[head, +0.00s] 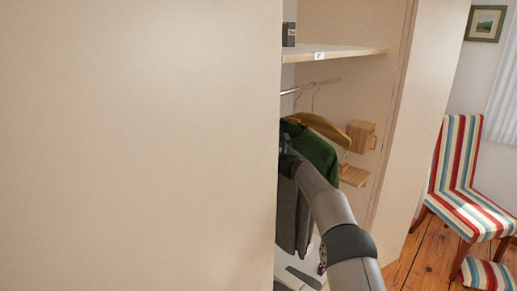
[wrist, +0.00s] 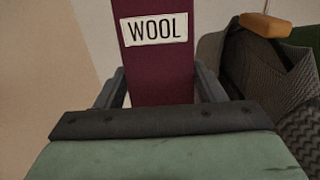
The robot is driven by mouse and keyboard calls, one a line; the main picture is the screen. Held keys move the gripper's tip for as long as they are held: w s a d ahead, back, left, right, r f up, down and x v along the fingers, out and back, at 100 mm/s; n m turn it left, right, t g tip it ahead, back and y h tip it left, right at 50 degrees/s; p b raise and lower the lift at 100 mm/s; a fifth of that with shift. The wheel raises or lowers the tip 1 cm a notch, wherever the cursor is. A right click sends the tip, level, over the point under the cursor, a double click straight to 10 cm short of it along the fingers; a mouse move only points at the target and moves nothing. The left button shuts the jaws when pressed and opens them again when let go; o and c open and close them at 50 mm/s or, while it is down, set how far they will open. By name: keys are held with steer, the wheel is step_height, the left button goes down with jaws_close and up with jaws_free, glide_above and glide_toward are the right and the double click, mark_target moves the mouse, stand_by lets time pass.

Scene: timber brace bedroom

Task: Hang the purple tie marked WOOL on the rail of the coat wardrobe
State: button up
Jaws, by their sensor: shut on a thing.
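The purple tie (wrist: 155,73) carries a white label reading WOOL and fills the space between the fingers of my gripper (wrist: 160,88) in the wrist view. My gripper is shut on it. The tie's upper end runs out of the wrist view. The coat wardrobe (head: 352,75) stands open in the head view, and my arm reaches into it. Its metal rail (head: 290,92) runs under a shelf; the left part is hidden behind a pale panel. My gripper and the tie are not visible in the head view.
A wooden hanger (head: 318,124), a green garment (head: 318,153) and a dark grey garment (head: 289,215) hang close to my arm. Grey knit (wrist: 234,68) is right of the gripper. A pale panel (head: 140,145) blocks the left. A striped chair (head: 462,180) stands right.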

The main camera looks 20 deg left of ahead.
steer(key=shift+w+a+f+b, duration=0.15)
steer(key=shift+w+a+f, duration=0.1)
steer(key=shift+a+f, duration=0.25)
steer(key=shift+w+a+f+b, duration=0.15)
steer(key=shift+w+a+f, duration=0.05)
steer(key=shift+a+f, duration=0.25)
steer(key=o, duration=1.1)
